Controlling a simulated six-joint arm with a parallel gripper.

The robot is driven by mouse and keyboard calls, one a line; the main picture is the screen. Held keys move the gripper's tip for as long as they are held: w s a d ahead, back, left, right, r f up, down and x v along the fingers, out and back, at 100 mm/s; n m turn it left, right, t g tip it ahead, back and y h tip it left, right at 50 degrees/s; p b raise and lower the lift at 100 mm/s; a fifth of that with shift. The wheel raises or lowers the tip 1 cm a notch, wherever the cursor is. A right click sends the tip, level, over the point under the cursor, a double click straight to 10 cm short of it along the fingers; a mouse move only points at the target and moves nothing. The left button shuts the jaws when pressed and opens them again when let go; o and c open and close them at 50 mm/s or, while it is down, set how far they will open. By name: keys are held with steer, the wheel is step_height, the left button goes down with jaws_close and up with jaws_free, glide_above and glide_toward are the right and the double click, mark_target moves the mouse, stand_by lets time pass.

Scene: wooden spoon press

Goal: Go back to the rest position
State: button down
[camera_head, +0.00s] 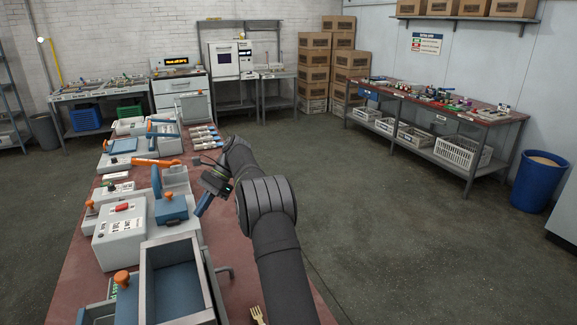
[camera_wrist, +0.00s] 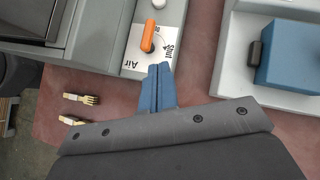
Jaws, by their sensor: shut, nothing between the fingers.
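My gripper (camera_head: 199,212) hangs at the end of my black arm over the red bench top, beside the machines, in the head view. Its blue fingers (camera_wrist: 158,70) are together and empty in the wrist view. Their tips point toward an orange lever (camera_wrist: 148,36) on a plate marked Air and Shut. I cannot tell whether the tips touch that plate. Two small pale wooden pieces, one shaped like a fork (camera_wrist: 82,98), lie on the bench left of the fingers. A pale fork (camera_head: 258,314) also shows at the bottom of the head view.
A blue block on a pale base (camera_wrist: 288,55) is right of the fingers. An open grey box (camera_head: 212,290) and a grey control box (camera_head: 120,238) stand on the bench. The floor right of my arm is clear, up to a side table (camera_head: 455,110) and a blue bin (camera_head: 538,182).

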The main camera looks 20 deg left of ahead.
steer(key=shift+s, duration=0.1)
steer(key=x, duration=1.7)
steer(key=shift+d, duration=0.15)
steer(key=v, duration=1.7)
steer(key=x, duration=1.7)
steer(key=shift+f, duration=0.15)
steer(key=shift+w+a+f, duration=0.15)
steer(key=shift+w+a, duration=0.1)
steer(key=shift+a, duration=0.7)
steer(key=w, duration=0.1)
steer(key=w+d, duration=0.1)
steer(key=shift+w+d, duration=0.2)
steer(key=shift+w, duration=0.05)
steer(key=shift+w+d, duration=0.5)
steer(key=shift+d, duration=0.1)
